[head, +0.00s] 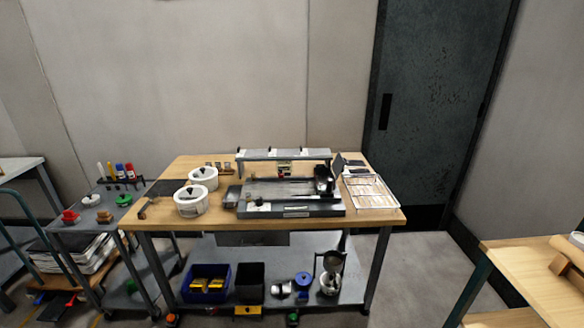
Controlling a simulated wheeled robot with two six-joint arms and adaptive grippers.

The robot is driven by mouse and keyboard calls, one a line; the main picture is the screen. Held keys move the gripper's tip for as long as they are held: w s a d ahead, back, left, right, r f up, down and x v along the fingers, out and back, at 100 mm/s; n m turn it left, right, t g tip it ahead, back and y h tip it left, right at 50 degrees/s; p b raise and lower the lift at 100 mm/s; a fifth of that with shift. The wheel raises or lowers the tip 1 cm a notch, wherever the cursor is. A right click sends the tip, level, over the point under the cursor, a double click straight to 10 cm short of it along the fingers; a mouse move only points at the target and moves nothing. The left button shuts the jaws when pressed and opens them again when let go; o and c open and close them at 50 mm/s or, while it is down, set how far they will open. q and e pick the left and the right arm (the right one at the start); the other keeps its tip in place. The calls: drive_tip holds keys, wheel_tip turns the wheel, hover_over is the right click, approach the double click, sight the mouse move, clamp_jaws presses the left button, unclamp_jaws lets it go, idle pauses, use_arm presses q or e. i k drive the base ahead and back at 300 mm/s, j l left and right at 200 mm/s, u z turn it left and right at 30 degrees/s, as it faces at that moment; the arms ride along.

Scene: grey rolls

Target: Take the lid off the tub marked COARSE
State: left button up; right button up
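Two white lidded tubs stand on the left part of the wooden table. The nearer tub (191,201) has a dark marking on its side, too small to read. The farther tub (203,178) stands just behind it and slightly right. Both appear to have their white lids on. I cannot tell which one is marked COARSE. Neither of my grippers is in the head view.
A grey machine (290,195) fills the middle of the wooden table (240,222). A wire tray (371,192) lies at its right. A dark-handled tool (148,207) lies left of the tubs. A cart (88,215) with coloured items stands at the left.

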sight(191, 195)
drive_tip(key=k+j+u, duration=0.5)
drive_tip(key=j, duration=0.2)
drive_tip(key=z, duration=0.35)
drive_tip(key=i+j+z, duration=0.25)
drive_tip(key=j, duration=0.25)
drive_tip(key=i+j+z, duration=0.1)
drive_tip(key=j+z, duration=0.15)
drive_tip(key=j, duration=0.2)
drive_tip(key=j+z, duration=0.3)
drive_tip(key=j, duration=0.25)
drive_tip(key=i+j+z, duration=0.1)
drive_tip(key=j+z, duration=0.15)
drive_tip(key=j, duration=0.3)
drive_tip(key=j+z, duration=0.1)
drive_tip(key=j, duration=2.65)
